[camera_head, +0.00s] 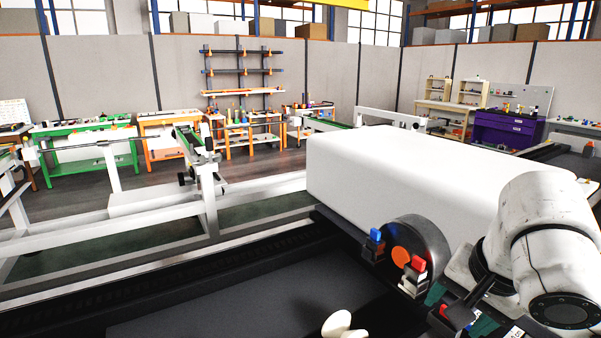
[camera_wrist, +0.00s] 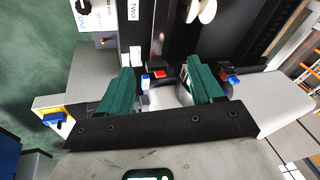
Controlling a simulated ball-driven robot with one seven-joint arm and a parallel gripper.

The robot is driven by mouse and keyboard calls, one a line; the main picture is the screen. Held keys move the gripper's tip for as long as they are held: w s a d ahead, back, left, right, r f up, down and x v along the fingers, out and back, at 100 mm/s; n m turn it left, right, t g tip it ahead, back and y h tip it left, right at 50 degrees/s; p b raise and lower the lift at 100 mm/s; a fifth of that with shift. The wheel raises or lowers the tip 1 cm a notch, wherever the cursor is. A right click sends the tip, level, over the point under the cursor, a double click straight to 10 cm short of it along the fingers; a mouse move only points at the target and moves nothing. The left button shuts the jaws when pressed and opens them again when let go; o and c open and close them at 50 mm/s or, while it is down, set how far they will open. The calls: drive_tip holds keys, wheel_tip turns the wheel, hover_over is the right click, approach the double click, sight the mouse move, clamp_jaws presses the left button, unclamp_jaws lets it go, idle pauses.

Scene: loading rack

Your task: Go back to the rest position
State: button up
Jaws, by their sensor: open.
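My gripper (camera_wrist: 160,78) is open in the wrist view, its two green fingers spread apart with nothing clearly held between them. Beyond the gap, small red (camera_wrist: 162,74) and blue-and-white (camera_wrist: 146,79) parts show. In the head view my gripper (camera_head: 458,310) is at the lower right, partly hidden by my white arm and cut by the frame edge. It is close to a round dark disc with an orange centre (camera_head: 401,257). A red-topped part (camera_head: 417,264) and a blue-topped part (camera_head: 375,236) stand at the disc's front. I cannot tell whether a finger touches anything.
A large white housing (camera_head: 400,180) stands behind the disc. A pale rounded piece (camera_head: 340,325) is at the bottom of the head view. White rails (camera_head: 100,228) run at left. Green (camera_head: 80,145) and orange (camera_head: 165,135) workbenches and a purple cabinet (camera_head: 508,132) stand farther back.

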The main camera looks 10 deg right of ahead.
drive_tip(key=w+a+f+n+t+y, duration=0.2)
drive_tip(key=w+a+n+t+y, duration=0.15)
drive_tip(key=a, duration=0.55)
drive_tip(key=s+a+f+n+g+y+b, duration=0.15)
drive_tip(key=s+f, duration=0.25)
drive_tip(key=f, duration=0.9)
drive_tip(key=s+d+f+n+g+h, duration=0.2)
drive_tip(key=s+d+f, duration=0.2)
drive_tip(key=s+f, duration=0.5)
drive_tip(key=s+d+f+n+g+h, duration=0.2)
drive_tip(key=s+f, duration=0.8)
drive_tip(key=s, duration=0.5)
drive_tip(key=shift+d+f+n+g+h, duration=0.35)
drive_tip(key=shift+d+n+g, duration=0.2)
drive_tip(key=shift+d, duration=0.7)
